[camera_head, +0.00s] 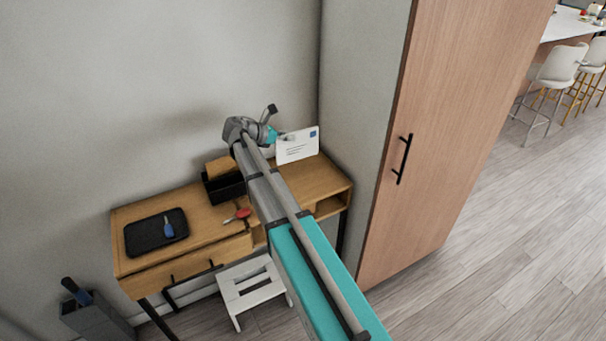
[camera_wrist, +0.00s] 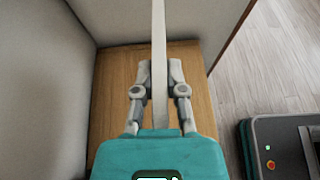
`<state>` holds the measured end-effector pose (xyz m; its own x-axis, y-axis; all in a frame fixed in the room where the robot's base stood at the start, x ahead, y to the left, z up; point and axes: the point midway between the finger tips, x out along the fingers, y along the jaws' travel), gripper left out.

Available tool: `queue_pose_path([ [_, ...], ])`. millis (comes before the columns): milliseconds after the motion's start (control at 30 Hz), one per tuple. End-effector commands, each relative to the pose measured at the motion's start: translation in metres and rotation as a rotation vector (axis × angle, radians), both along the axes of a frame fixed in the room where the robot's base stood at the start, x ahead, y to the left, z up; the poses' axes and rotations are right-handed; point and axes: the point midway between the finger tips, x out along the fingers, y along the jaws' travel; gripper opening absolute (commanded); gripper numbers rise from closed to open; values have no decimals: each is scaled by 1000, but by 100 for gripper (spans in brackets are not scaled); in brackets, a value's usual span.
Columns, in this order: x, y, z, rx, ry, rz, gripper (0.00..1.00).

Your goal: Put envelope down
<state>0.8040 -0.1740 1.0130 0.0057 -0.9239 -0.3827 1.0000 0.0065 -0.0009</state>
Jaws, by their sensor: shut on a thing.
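A white envelope (camera_head: 297,147) with a blue stamp and dark lines is held upright above the right end of the wooden desk (camera_head: 325,184). My gripper (camera_head: 287,138) is shut on the envelope near its left edge in the head view. In the wrist view the envelope (camera_wrist: 159,50) shows edge-on as a thin pale strip between the two fingers of my gripper (camera_wrist: 159,75). The bare wooden desktop (camera_wrist: 120,75) lies beneath it. Whether the envelope's lower edge touches the desk cannot be told.
A black tray (camera_head: 140,240) with a blue-handled item lies on the desk's left part. A black holder (camera_head: 225,188) with brown contents and a red-handled tool (camera_head: 238,215) are near the middle. A tall cabinet (camera_head: 440,130) stands right. A white step stool (camera_head: 252,287) is below.

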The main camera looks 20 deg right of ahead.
Motion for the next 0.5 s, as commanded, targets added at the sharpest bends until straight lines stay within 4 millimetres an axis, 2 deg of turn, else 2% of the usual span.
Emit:
queue_pose_path([
  [500,-6,-15,1,0,0,-22,0],
])
